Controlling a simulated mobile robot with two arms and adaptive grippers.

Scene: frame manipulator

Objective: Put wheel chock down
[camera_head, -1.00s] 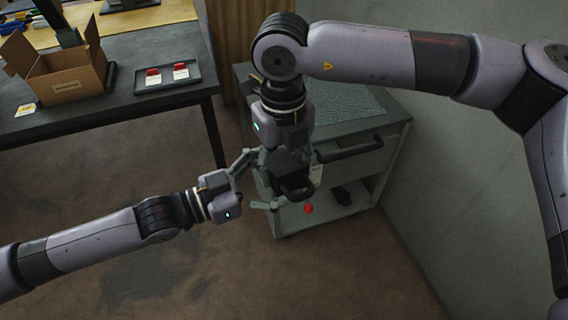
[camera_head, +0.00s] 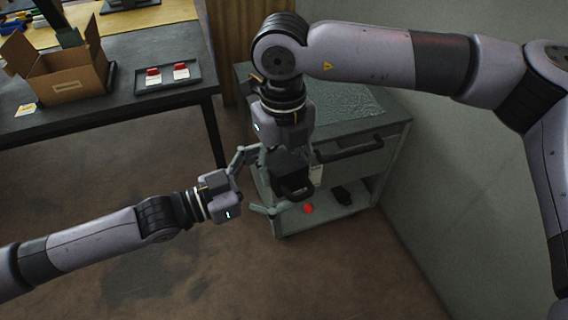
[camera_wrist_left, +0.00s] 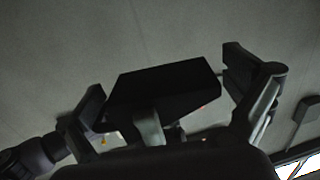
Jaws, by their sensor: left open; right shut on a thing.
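The wheel chock (camera_head: 292,180) is a black block in front of the grey cabinet. In the left wrist view the chock (camera_wrist_left: 165,92) shows as a dark wedge-shaped block between the spread fingers. My right gripper (camera_head: 288,150) comes down from above and is shut on the chock, holding it in the air; its fingertips are largely hidden. My left gripper (camera_head: 264,181) is open, its fingers spread on either side of the chock from the left. The left gripper (camera_wrist_left: 168,95) shows gaps between its fingers and the block.
The grey cabinet (camera_head: 350,165) has a drawer handle and an open lower shelf (camera_head: 325,218) with a red round thing (camera_head: 309,209) and a black object (camera_head: 342,196). A dark table (camera_head: 110,110) at left bears a cardboard box (camera_head: 65,85) and a tray (camera_head: 165,88). A wall stands at right.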

